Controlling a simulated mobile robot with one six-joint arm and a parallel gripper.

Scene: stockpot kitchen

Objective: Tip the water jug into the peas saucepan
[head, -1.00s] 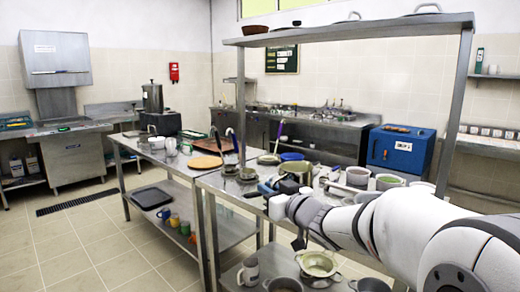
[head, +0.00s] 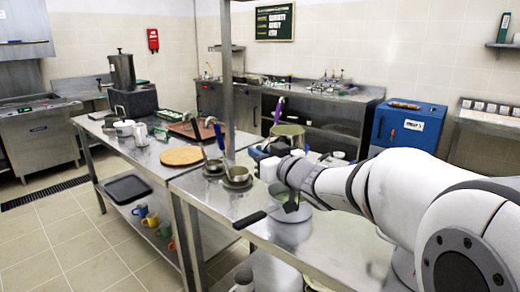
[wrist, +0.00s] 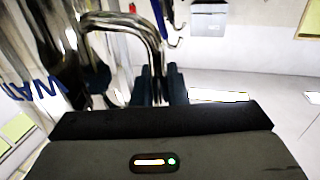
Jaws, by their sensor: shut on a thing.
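My gripper (head: 262,158) is shut on the handle of a shiny metal jug (head: 287,131). In the wrist view, the curved handle (wrist: 130,22) passes between my dark fingertips (wrist: 125,85), and blue letters starting "WAT" show on the jug at the left. The jug is held above the counter and looks about upright in the head view; my gripper partly covers it. A grey saucepan (head: 291,232) with a dark handle stands on the counter, under and slightly right of my gripper.
Ladles stand in small metal pots (head: 237,177) left of the saucepan. A round wooden board (head: 182,156) lies on the counter farther left. A shelf post (head: 227,75) rises behind the pots. A blue box (head: 408,127) stands at the back right. Bare steel counter (head: 350,245) lies right of the saucepan.

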